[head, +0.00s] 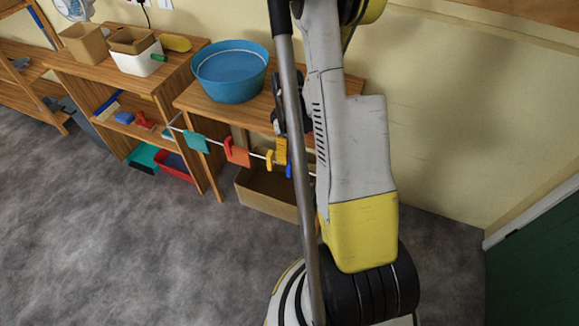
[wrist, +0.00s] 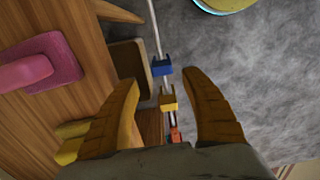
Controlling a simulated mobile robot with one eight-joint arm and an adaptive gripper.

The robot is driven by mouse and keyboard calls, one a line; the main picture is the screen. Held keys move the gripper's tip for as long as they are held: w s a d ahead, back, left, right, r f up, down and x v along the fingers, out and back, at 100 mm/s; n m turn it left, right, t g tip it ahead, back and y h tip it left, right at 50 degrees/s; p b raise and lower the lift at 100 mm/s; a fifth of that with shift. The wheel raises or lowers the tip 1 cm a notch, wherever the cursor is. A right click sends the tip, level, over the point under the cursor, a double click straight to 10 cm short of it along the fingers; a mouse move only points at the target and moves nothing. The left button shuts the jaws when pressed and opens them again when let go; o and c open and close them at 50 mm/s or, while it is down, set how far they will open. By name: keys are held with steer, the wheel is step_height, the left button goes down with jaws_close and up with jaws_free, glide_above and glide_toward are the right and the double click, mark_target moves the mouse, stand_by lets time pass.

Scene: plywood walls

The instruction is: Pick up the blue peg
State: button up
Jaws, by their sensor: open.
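The blue peg (wrist: 162,67) sits on a thin pale rod or line in the wrist view. It also shows in the head view (head: 289,171) as a small blue sliver, mostly hidden by my arm. My gripper (wrist: 160,79) is open and empty, with its yellow-brown fingers spread. In the wrist picture the blue peg appears between the fingertips, apart from both. A yellow peg (wrist: 168,100) and an orange-red peg (wrist: 175,135) are on the same line. A teal peg (head: 196,141) hangs farther left in the head view.
The line runs in front of wooden shelves (head: 215,105). A blue tub (head: 230,84) stands on top. A cardboard box (head: 265,203) is on the floor below. A pink object (wrist: 38,70) lies on wood at left in the wrist view. Grey floor is clear in front.

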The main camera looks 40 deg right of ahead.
mark_target(290, 159)
steer(key=f, duration=0.1)
steer(key=f+b, duration=0.1)
steer(key=f, duration=0.1)
steer(key=f+b, duration=0.1)
steer(key=shift+s+f, duration=0.35)
steer(key=shift+s, duration=0.05)
steer(key=shift+r, duration=0.1)
steer(key=c, duration=0.9)
